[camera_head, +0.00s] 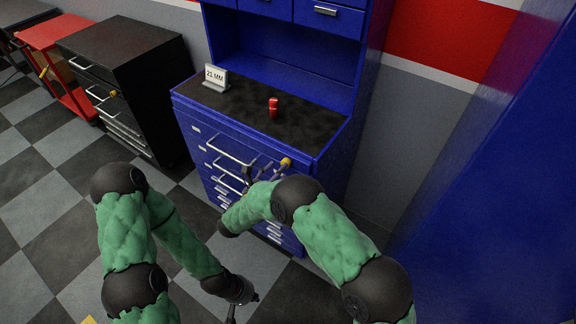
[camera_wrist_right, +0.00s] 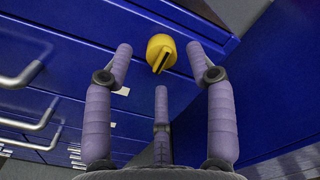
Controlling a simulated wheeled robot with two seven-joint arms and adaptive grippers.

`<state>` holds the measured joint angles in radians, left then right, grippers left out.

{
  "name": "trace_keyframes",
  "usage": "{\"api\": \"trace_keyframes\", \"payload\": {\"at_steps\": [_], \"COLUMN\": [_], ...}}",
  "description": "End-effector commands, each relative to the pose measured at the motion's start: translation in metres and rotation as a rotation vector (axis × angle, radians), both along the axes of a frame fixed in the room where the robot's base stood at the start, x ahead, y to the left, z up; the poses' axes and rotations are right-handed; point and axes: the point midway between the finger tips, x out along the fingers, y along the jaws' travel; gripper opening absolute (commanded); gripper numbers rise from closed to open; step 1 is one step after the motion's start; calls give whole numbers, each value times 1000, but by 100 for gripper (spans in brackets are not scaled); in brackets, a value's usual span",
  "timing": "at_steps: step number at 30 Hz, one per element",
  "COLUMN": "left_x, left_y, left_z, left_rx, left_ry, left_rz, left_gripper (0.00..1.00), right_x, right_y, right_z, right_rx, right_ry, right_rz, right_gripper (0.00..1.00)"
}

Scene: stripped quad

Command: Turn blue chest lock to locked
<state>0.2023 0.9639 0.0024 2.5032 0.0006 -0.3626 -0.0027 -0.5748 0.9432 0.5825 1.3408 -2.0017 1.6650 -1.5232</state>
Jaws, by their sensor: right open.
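The blue chest (camera_head: 225,150) stands in the middle of the head view, with silver handles on its drawers. Its yellow lock (camera_head: 286,163) is near the upper right corner of the front; it also shows in the right wrist view (camera_wrist_right: 158,45), with a dark slot or key slanting on its face. My right gripper (camera_head: 262,170) is open in front of the chest, close to the lock. In the right wrist view its fingers (camera_wrist_right: 161,62) are spread to either side of the lock, with no clear contact. My left gripper (camera_head: 236,308) hangs low over the floor, its fingers too small to read.
A red can-like object (camera_head: 273,107) and a "21 MM" sign (camera_head: 216,78) stand on the chest's dark top. A black chest (camera_head: 125,75) and a red cart (camera_head: 62,60) stand to the left. A large blue panel (camera_head: 500,190) rises at right. Checkered floor is free at lower left.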

Motion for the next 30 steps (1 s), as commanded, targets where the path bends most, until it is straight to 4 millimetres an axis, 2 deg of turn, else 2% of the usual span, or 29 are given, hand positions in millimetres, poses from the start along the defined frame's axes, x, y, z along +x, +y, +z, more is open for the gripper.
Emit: {"api": "trace_keyframes", "payload": {"at_steps": [6, 17, 21, 23, 30], "left_x": [0, 0, 0, 0, 0], "left_y": [0, 0, 0, 0, 0], "left_z": [-3, -3, -3, -3, -4], "left_rx": [0, 0, 0, 0, 0], "left_ry": [0, 0, 0, 0, 0], "left_rz": [0, 0, 0, 0, 0], "left_gripper": [0, 0, 0, 0, 0], "right_x": [11, 13, 13, 13, 13], "right_y": [-3, -3, -3, -3, -3], "right_z": [0, 0, 0, 0, 1], "right_rx": [2, 1, 1, 1, 9], "right_ry": [-1, 0, 0, 0, -8], "right_rz": [4, 5, 5, 5, 5], "right_gripper": [56, 56, 17, 2, 1]}}
